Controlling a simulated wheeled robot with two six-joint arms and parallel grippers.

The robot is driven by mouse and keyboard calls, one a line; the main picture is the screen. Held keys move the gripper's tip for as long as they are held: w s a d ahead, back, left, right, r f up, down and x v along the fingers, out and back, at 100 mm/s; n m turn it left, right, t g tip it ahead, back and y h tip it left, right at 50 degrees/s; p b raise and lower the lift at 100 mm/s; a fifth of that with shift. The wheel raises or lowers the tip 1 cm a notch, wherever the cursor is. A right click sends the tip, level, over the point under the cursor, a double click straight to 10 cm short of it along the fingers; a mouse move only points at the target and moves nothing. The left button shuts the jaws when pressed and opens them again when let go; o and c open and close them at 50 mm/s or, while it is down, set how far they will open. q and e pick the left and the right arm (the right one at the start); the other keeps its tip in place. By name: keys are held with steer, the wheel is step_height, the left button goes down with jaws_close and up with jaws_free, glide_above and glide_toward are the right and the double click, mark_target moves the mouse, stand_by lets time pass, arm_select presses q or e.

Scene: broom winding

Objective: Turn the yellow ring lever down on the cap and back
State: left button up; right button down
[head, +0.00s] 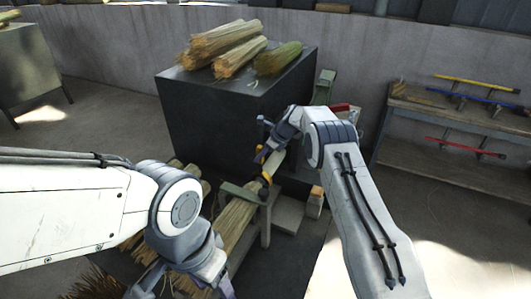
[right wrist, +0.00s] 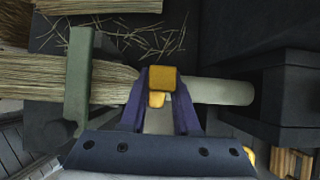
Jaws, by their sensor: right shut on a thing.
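My right gripper (head: 268,160) reaches down in front of the dark block. In the right wrist view its purple fingers (right wrist: 160,100) are shut on the yellow ring lever (right wrist: 163,78), which sits across a pale rod-like part (right wrist: 222,92), perhaps the cap; I cannot tell for sure. In the head view the straw (head: 233,222) runs down toward my left gripper (head: 205,288), whose fingers are mostly cut off by the bottom edge.
A dark block (head: 205,105) stands behind, with several straw bundles (head: 228,42) on top. More straw lies at its left foot. A shelf (head: 440,120) with coloured bars is at the right. Loose straw bits (right wrist: 120,38) lie on a dark surface. Open floor is at the left.

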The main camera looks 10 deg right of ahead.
steer(key=shift+w+a+h, duration=0.35)
steer(key=shift+a+h, duration=0.05)
steer(key=shift+a, duration=0.05)
steer(key=shift+a+g, duration=0.1)
steer(key=shift+g, duration=0.2)
steer(key=c, duration=0.6)
jaws_free()
steer(key=shift+c, duration=0.2)
steer(key=b+v, duration=0.3)
steer(key=v, duration=0.6)
steer(key=shift+s+d+r, duration=0.15)
steer(key=shift+d+r, duration=0.05)
steer(key=shift+r, duration=0.45)
